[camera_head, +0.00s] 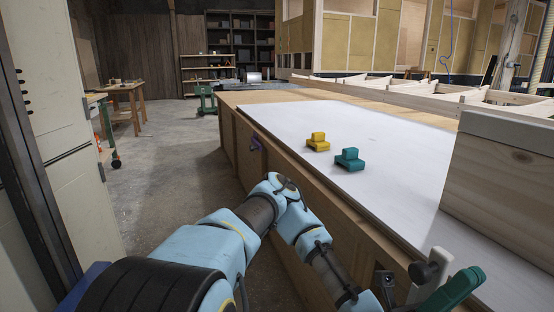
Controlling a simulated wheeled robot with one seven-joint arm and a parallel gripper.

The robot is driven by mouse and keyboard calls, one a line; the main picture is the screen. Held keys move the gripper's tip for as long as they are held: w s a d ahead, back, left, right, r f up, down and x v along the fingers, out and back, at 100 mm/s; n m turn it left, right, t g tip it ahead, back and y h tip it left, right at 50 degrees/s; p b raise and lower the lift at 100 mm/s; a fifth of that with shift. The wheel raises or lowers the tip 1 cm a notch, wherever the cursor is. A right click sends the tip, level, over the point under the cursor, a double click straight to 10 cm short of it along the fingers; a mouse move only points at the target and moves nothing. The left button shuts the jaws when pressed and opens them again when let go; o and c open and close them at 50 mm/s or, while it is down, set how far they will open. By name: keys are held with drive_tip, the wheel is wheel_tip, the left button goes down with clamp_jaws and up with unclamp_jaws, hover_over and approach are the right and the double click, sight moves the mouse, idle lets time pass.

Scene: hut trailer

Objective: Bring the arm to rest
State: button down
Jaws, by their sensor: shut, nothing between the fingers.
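My light blue and black arm (285,205) rises from the bottom left, bends at the elbow beside the workbench, and runs back down to the bottom edge. The elbow is close to the bench's wooden side. The wrist end of my arm leaves the picture at the bottom, and my gripper is out of view. What lies around the gripper is hidden.
A yellow block (318,142) and a teal block (349,160) stand on the white bench top (395,133). A wooden box (497,175) stands at right. A green-handled tool (455,293) is near the front edge. A pale cabinet (62,120) flanks the left; floor between is clear.

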drive_tip(key=s+a+f+m+t+y, duration=0.1)
drive_tip(key=a+f+m+t+y, duration=0.1)
drive_tip(key=a+f+t+y, duration=0.3)
drive_tip(key=s+a+f+m+t+y, duration=0.1)
drive_tip(key=s+a+f+m+t, duration=0.1)
drive_tip(key=f+t, duration=0.55)
drive_tip(key=w+a+f+t+y, duration=0.1)
drive_tip(key=w+a+f+t, duration=0.2)
drive_tip(key=w+a+t, duration=0.4)
drive_tip(key=w+a+f+t, duration=0.3)
drive_tip(key=w+t, duration=0.2)
drive_tip(key=w, duration=0.5)
drive_tip(key=w+a+r+t+y, duration=0.1)
drive_tip(key=w+a+r+t, duration=0.7)
drive_tip(key=w, duration=0.4)
wheel_tip(320, 180, up, 21)
drive_tip(key=a+p, duration=0.1)
drive_tip(key=p, duration=2)
drive_tip(key=shift+w+a+m, duration=0.4)
